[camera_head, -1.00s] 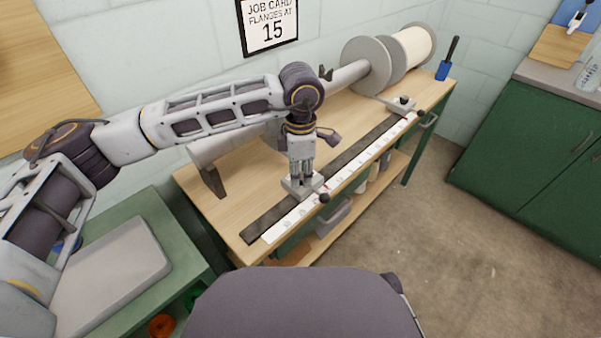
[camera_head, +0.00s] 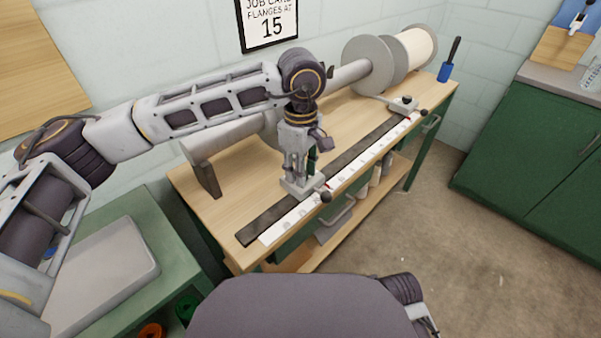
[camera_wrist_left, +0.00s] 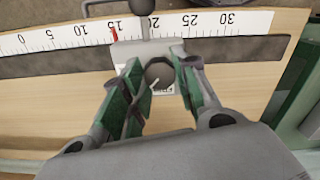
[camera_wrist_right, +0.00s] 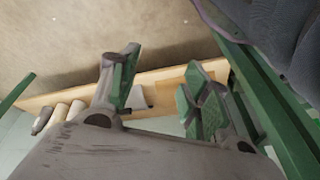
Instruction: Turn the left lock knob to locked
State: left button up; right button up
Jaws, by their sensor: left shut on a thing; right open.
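The left lock knob (camera_wrist_left: 158,72) is a round dark knob with a white pointer line, on a grey sliding block (camera_wrist_left: 190,47). In the left wrist view the pointer slants up to the right. My left gripper (camera_wrist_left: 157,80) is shut on the knob, one green-padded finger on each side. In the head view my left gripper (camera_head: 299,180) points down onto the block, which hides the knob. The block sits on a dark rail (camera_head: 262,226) beside a white scale (camera_head: 277,232), its red pointer (camera_wrist_left: 114,34) near 15. My right gripper (camera_wrist_right: 160,100) is open and empty.
A beam with grey flanges (camera_head: 368,65) lies along the back of the wooden bench (camera_head: 232,195). A second block (camera_head: 403,104) sits at the rail's far end. A job card (camera_head: 268,22) reading 15 hangs on the wall.

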pick_arm(q)
jog(key=m+b, duration=0.1)
jog(key=m, duration=0.2)
jog(key=m+b, duration=0.1)
jog(key=m, duration=0.2)
jog(key=shift+m, duration=0.4)
jog(key=shift+m+b, duration=0.3)
jog(key=shift+w+m, duration=0.1)
jog(key=shift+m, duration=0.8)
jog(key=shift+r, duration=0.1)
pick_arm(e)
jog(key=shift+a+r+t+y, duration=0.3)
jog(key=shift+a+r+t, duration=0.05)
jog(key=shift+a+t, duration=0.2)
jog(key=shift+w+r, duration=0.1)
jog(key=shift+r, duration=0.05)
pick_arm(q)
jog(key=o, duration=1)
pick_arm(e)
jog(key=shift+w+a+r, duration=0.1)
jog(key=shift+a, duration=0.05)
